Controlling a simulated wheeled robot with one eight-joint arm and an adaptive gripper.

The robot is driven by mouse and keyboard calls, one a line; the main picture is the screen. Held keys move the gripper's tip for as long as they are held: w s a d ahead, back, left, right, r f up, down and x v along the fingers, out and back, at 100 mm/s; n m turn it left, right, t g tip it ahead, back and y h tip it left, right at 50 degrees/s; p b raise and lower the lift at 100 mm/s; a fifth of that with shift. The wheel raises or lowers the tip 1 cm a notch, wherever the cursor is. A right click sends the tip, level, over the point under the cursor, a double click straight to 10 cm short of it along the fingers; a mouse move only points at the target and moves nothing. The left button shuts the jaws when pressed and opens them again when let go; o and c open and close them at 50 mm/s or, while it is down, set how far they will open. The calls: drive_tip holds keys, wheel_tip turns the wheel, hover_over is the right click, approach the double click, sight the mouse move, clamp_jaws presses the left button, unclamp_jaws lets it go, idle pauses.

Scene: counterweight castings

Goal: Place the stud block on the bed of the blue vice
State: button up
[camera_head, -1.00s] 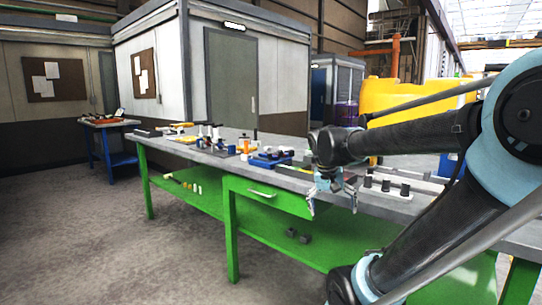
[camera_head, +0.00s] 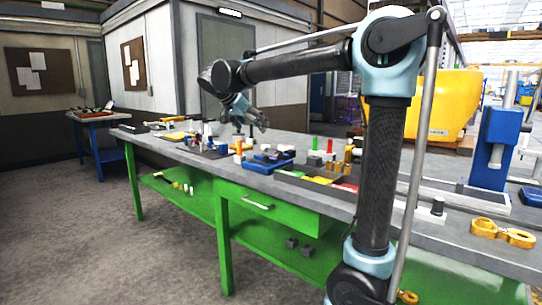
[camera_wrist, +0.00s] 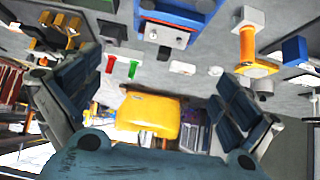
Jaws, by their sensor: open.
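A low blue vice (camera_head: 268,162) sits on the grey bench top near the middle. A blue body, likely the same vice, shows at the top edge of the wrist view (camera_wrist: 185,12), with a pale block-like part (camera_wrist: 168,35) beside it. I cannot tell whether that part is the stud block, and I cannot pick out the stud block for sure elsewhere. My gripper (camera_head: 248,120) is above the bench, left of and higher than the vice. In the wrist view my gripper (camera_wrist: 155,78) has its fingers spread wide, with nothing held between them.
An orange-and-white fixture (camera_head: 239,152) stands just left of the vice. Red and green posts (camera_head: 322,146) and brass cylinders (camera_head: 347,155) stand to its right. Grey blocks (camera_head: 291,243) lie on the green lower shelf.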

sight(272, 151)
drive_tip(key=x, duration=1.1)
drive_tip(key=w+a+x, duration=0.1)
drive_tip(key=x, duration=0.5)
drive_tip(key=shift+r, duration=0.15)
drive_tip(key=c, duration=1.8)
